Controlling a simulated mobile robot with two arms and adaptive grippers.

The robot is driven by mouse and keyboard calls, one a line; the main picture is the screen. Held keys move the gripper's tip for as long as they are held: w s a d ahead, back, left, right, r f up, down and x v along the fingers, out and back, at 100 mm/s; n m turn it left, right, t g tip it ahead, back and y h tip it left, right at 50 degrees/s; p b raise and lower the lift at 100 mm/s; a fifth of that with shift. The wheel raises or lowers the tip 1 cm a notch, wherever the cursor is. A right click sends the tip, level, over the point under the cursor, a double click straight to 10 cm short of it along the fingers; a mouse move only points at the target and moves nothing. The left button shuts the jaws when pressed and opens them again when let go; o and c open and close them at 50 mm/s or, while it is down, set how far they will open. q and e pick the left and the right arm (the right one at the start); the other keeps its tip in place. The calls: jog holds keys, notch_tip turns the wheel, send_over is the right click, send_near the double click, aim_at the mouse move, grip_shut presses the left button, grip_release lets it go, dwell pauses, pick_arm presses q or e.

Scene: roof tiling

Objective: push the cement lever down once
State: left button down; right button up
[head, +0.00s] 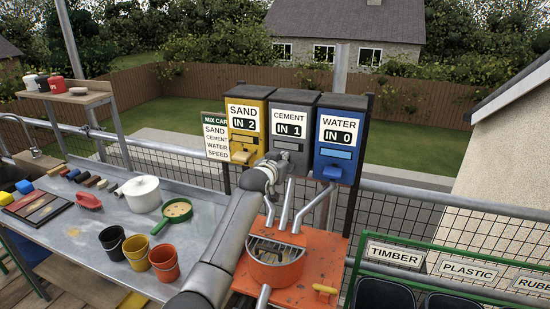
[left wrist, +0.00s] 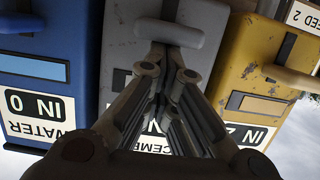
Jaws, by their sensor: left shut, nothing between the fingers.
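The grey cement dispenser (head: 292,98) stands between the yellow sand and blue water dispensers. Its label reads CEMENT, IN 1. The grey cement lever (left wrist: 168,32) shows on its front in the left wrist view, where the picture is upside down. My left gripper (head: 282,158) is shut and empty, with its fingertips at the cement lever. I cannot tell whether they touch it. In the head view the gripper partly covers the lever and the lower front of the dispenser. My right gripper is not in view.
The sand dispenser (head: 247,112) reads IN 2 and the water dispenser (head: 340,130) reads IN 0. An orange mixer (head: 276,262) with metal chutes stands below. A workbench (head: 110,228) with buckets is at left. Labelled bins (head: 395,255) stand at right.

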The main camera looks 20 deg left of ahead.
pick_arm(q)
notch_tip(320, 180, up, 2)
jog(key=shift+r+p, duration=0.2)
jog(key=shift+p, duration=0.35)
jog(key=b+v, duration=0.4)
jog(key=v, duration=0.6)
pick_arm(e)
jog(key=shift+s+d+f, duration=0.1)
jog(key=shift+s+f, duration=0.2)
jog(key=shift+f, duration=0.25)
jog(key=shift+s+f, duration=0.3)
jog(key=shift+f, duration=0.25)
